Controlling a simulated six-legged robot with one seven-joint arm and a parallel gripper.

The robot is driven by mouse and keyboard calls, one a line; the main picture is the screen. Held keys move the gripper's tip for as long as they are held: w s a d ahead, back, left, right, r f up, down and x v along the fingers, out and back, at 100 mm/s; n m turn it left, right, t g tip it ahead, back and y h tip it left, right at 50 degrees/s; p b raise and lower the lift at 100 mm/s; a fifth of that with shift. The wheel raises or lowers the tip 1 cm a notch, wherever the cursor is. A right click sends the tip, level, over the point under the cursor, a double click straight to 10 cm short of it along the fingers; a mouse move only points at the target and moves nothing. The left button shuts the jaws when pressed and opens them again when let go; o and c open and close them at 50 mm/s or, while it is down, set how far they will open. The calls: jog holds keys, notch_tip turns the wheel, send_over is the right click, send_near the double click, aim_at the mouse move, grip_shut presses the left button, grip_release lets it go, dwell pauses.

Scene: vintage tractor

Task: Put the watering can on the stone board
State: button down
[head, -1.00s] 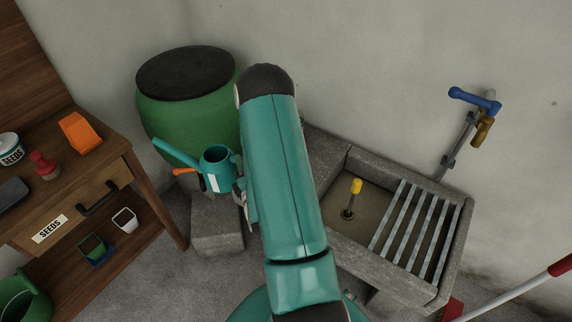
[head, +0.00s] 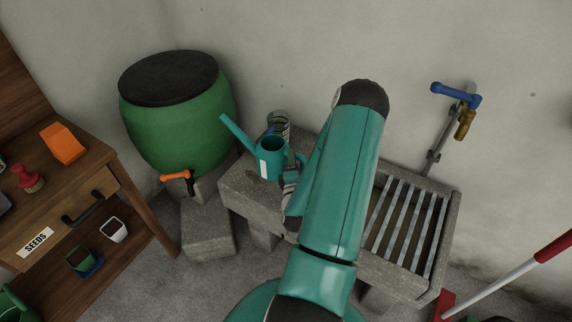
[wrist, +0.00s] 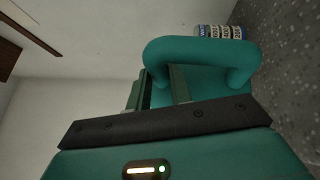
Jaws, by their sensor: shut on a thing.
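The teal watering can (head: 270,162) is in my gripper (head: 291,174), with its spout pointing up and left. It looks upright over the stone board (head: 236,188), the grey slab at the left of the sink. I cannot tell whether its base touches the board. In the wrist view, the fingers of my gripper (wrist: 163,92) are shut on the handle of the watering can (wrist: 195,47). The speckled stone board (wrist: 285,80) shows at the right there. My arm hides part of the board and sink in the head view.
A patterned tin (head: 279,124) stands close behind the can. The stone sink (head: 436,218) with metal bars is at right, below a tap (head: 462,112). The green barrel (head: 180,125) with its orange tap (head: 175,176) is at left, beyond the wooden bench (head: 95,175).

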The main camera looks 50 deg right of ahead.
jog(key=w+d+f, duration=0.1)
jog(key=f, duration=0.1)
jog(key=w+d+f, duration=0.4)
jog(key=f, duration=0.1)
jog(key=shift+w, duration=0.15)
jog(key=shift+w+f, duration=0.1)
jog(key=shift+f, duration=1.45)
jog(key=shift+f, duration=0.15)
jog(key=c, duration=1.3)
grip_release()
jog(key=shift+o, duration=0.2)
